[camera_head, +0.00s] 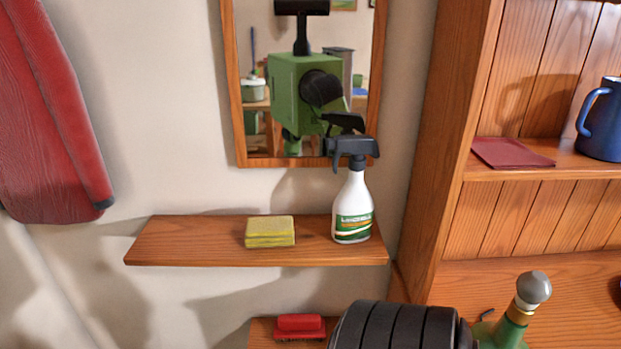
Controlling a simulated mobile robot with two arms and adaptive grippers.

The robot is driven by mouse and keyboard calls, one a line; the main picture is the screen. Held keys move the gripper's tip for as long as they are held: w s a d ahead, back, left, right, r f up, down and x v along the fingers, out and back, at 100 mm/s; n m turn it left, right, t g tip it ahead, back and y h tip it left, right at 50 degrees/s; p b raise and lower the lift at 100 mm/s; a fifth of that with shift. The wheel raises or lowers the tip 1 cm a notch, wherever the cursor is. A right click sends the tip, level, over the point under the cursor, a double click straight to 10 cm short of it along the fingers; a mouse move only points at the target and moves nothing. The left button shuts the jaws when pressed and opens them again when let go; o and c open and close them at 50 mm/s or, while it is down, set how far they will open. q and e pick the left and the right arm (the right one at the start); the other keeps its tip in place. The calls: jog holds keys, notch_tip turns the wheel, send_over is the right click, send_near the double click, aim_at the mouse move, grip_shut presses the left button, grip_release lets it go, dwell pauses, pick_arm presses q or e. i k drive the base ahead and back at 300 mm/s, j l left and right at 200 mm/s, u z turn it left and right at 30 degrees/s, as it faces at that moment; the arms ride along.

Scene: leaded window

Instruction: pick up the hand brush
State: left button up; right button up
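The hand brush (300,325) has a red back with darker red bristles beneath it. It lies on a lower wooden surface (262,338) at the bottom of the head view, left of a large black ribbed cylinder.
A wooden shelf (190,242) above the brush holds a yellow sponge (270,231) and a white spray bottle (352,212). A wooden cabinet (455,130) fills the right; a red cloth (55,120) hangs left.

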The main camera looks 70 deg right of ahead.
aim_at(312, 327)
jog(key=z, duration=2)
jog(key=u, duration=2.4)
jog(key=z, duration=2.4)
jog(key=j+z, duration=0.15)
jog(key=j, duration=0.6)
jog(key=k+j+z, duration=0.1)
jog(key=j, duration=0.65)
jog(key=k, duration=0.05)
